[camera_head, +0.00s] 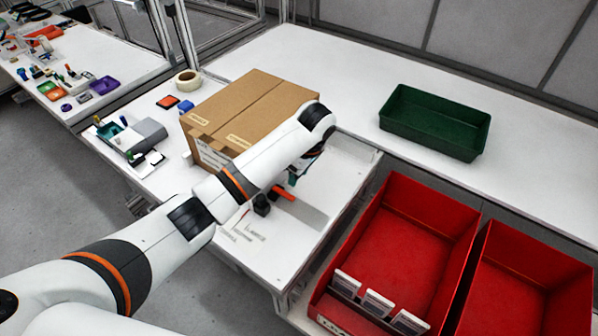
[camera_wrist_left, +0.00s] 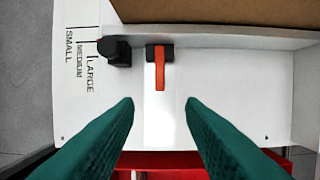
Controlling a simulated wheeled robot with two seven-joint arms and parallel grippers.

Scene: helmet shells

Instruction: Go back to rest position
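My left arm (camera_head: 155,240) comes in from the left of the head view and reaches over the work table beside the cardboard box. Its gripper is mostly hidden behind the wrist there. In the left wrist view my left gripper (camera_wrist_left: 160,103) shows two green fingers spread wide with nothing between them. A red-orange lever on a black base (camera_wrist_left: 160,70) lies beyond the fingertips, apart from them. The same lever (camera_head: 284,194) shows just below the wrist in the head view. My right gripper is in neither view.
A closed cardboard box (camera_head: 245,105) stands on the white table behind the arm. A green bin (camera_head: 434,122) sits on the back table. Two red bins (camera_head: 400,235) (camera_head: 530,285) stand at the right. A tape roll (camera_head: 188,80) and small tools lie left of the box.

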